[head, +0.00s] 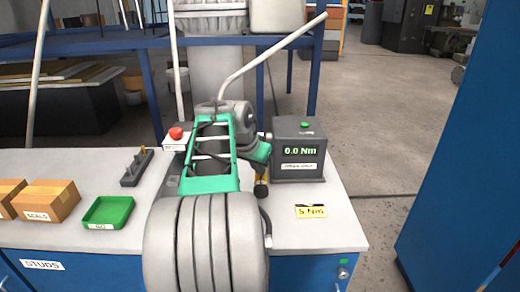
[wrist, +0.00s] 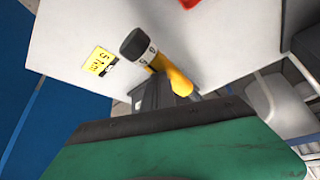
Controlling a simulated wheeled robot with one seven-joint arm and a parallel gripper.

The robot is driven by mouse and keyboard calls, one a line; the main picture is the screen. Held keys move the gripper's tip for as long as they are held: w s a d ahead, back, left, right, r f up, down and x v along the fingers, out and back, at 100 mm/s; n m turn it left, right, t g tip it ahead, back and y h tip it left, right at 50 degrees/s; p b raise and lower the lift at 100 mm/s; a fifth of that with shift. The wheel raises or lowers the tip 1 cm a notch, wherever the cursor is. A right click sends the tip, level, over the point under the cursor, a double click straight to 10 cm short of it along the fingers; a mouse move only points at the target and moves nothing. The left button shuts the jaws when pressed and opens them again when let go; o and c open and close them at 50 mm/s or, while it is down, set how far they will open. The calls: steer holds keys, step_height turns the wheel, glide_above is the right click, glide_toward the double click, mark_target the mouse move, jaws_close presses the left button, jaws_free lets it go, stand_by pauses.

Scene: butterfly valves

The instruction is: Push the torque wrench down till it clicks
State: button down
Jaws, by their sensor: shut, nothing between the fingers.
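The torque wrench (wrist: 172,76) shows in the wrist view as a yellow shaft with a black ribbed end that has white marks. In the head view its black end (head: 261,188) shows just below my gripper (head: 258,153). My gripper (wrist: 160,93) is shut and empty, and its dark fingers overlap the wrench's yellow shaft in the wrist view. I cannot tell whether they touch it. The rest of the wrench is hidden behind my gripper and arm. The dark grey torque tester (head: 298,160) stands right of my gripper and its display reads 0.0 Nm.
A yellow 5 Nm label (head: 311,211) lies on the white bench top (head: 330,235). A red button (head: 175,133) is left of my arm. A green tray (head: 108,211) and cardboard boxes (head: 45,202) are at left. A blue cabinet (head: 455,170) stands at right.

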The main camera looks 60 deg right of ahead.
steer(key=shift+a+f, duration=0.15)
steer(key=shift+f, duration=0.2)
step_height(320, 180, up, 9)
steer(key=p, duration=0.7)
steer(key=shift+r, duration=0.2)
steer(key=shift+w, duration=0.1)
